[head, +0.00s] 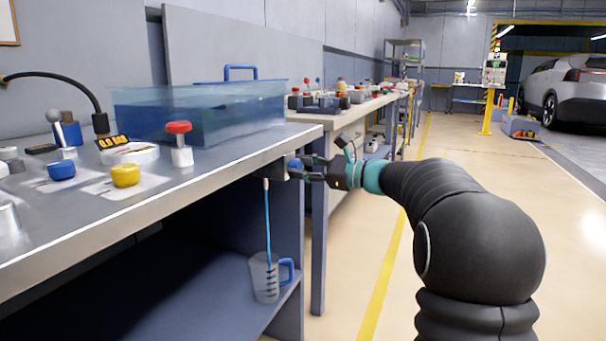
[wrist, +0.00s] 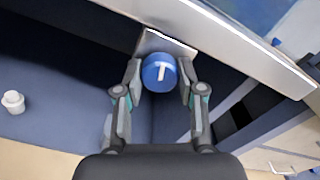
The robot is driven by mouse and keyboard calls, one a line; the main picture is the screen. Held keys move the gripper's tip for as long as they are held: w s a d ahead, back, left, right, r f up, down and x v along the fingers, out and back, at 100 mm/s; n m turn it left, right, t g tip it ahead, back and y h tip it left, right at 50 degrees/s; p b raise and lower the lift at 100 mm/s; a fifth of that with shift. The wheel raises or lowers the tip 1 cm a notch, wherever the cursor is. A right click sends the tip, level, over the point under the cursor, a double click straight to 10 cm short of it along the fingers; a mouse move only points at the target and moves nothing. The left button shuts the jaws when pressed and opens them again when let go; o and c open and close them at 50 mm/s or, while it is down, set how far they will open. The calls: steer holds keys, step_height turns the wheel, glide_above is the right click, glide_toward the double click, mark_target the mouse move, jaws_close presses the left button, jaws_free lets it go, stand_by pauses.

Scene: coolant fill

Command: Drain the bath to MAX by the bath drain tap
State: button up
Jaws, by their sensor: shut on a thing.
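The bath (head: 200,110) is a clear tank of blue liquid on the bench, with a blue handle above it. My gripper (head: 300,172) is at the bench's front edge, shut on the blue drain tap knob. In the wrist view the knob (wrist: 160,73) is round with a white T mark and sits between my two fingertips (wrist: 158,82). A blue stream (head: 267,215) runs down from a short spout under the edge into a clear jug (head: 265,277) with a blue handle. The jug stands on the lower shelf. I cannot read a MAX mark on the bath.
A red-topped knob (head: 180,140), a yellow knob (head: 125,176) and a blue knob (head: 61,171) stand on the bench top (head: 225,160). A second bench (head: 345,118) with several items stands behind.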

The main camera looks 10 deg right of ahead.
steer(key=shift+f+n+b, duration=0.15)
steer(key=shift+n+b, duration=0.7)
steer(key=shift+n, duration=0.45)
steer(key=o, duration=1.1)
steer(key=shift+o, duration=0.2)
steer(key=shift+s, duration=0.1)
steer(key=v, duration=1.2)
steer(key=shift+n, duration=0.3)
